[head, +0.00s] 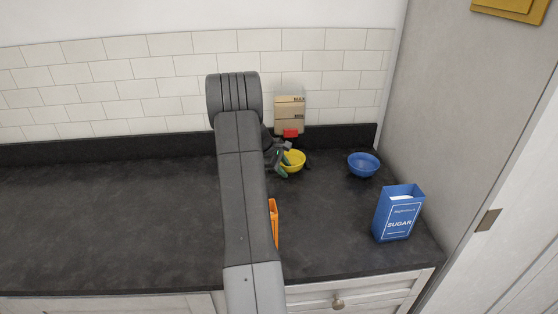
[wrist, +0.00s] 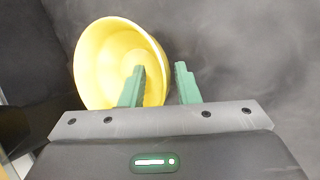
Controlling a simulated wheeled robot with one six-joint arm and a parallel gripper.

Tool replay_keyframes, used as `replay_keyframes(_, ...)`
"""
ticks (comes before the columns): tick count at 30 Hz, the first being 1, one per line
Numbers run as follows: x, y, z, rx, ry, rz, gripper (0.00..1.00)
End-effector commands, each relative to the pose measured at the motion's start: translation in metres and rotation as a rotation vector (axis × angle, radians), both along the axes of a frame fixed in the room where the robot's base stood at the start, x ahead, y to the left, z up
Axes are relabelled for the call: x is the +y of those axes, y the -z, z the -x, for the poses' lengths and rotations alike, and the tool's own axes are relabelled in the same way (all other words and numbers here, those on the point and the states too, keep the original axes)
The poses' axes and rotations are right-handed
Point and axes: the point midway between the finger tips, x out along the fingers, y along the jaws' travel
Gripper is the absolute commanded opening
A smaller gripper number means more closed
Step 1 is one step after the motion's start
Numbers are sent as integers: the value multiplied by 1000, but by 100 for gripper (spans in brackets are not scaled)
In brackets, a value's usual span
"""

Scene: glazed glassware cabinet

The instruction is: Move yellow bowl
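The yellow bowl (head: 296,158) stands on the dark counter near the back wall, just right of my arm in the head view. In the wrist view the yellow bowl (wrist: 105,55) shows its open inside at upper left. My gripper (wrist: 160,68) has two green fingers, set apart. The left finger overlaps the bowl's inside and the right finger is outside its rim, with the bowl's wall between them. A gap shows between the fingers, and I see no clear grip. In the head view my gripper (head: 283,168) is at the bowl's left side, partly hidden by my arm.
A blue bowl (head: 363,164) stands to the right, and a blue sugar box (head: 398,214) is nearer the front. A tan package (head: 290,112) and a red item (head: 290,133) are behind the yellow bowl. An orange object (head: 273,222) is partly hidden by my arm. The left counter is clear.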

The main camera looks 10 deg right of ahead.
Motion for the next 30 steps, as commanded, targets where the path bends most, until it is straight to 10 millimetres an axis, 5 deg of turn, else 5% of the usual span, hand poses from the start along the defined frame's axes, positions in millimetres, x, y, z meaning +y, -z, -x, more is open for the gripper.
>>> replay_keyframes(11, -3, 5, -1, 0, 0, -1, 29)
replay_keyframes(16, -3, 5, -1, 0, 0, -1, 0)
replay_keyframes(30, -1, 5, 0, 0, 0, -1, 0)
